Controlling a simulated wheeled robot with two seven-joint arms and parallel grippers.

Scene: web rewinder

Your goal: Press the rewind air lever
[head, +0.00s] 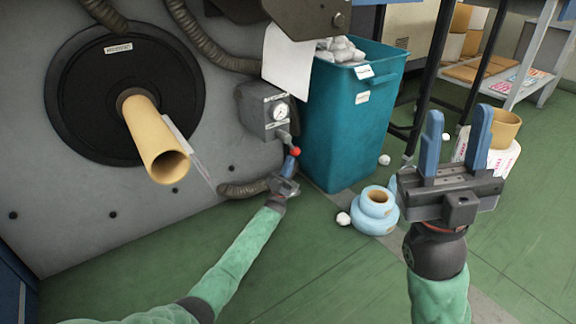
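The rewind air lever has a red ball knob (295,151) on a short metal arm, below the grey control box (256,112) with its round gauge (280,113). My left gripper (290,159) is right at the knob, reaching up from below, with its blue fingers just under it. I cannot tell whether the fingers touch the knob, and they overlap too much to tell whether they are open or shut. My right gripper (456,138) is raised at the right, open and empty, with its two blue fingers apart.
A teal bin (348,125) full of crumpled scraps stands just right of the lever. A large black disc (85,100) with a cardboard core (158,150) is on the machine face at left. A blue roll (375,210) lies on the green floor, which is otherwise mostly clear.

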